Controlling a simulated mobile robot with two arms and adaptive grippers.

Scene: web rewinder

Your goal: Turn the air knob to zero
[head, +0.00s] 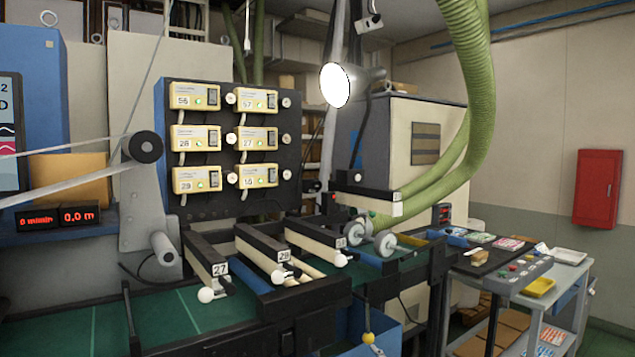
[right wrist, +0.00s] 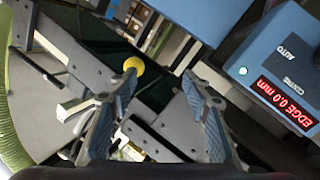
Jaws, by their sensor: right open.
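No knob carries a readable air label, so I cannot tell which one is the air knob. A yellow ball (head: 368,338) hangs low at the front of the machine in the head view. A yellow ball (right wrist: 134,66) also shows in the right wrist view, beyond the left finger. Round pale knobs (head: 286,102) sit beside yellow numbered units on a black panel (head: 220,95). My right gripper (right wrist: 160,88) is open, with nothing seen held between its two blue-padded fingers. It is not visible in the head view. My left gripper is in neither view.
Numbered arms with white ball ends (head: 278,277) jut over the green bed (head: 90,325). A blue box (right wrist: 270,85) with a red "EDGE 0.0 mm" display is right of my right gripper. A cart (head: 535,280) stands right, a green hose (head: 475,90) hangs behind.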

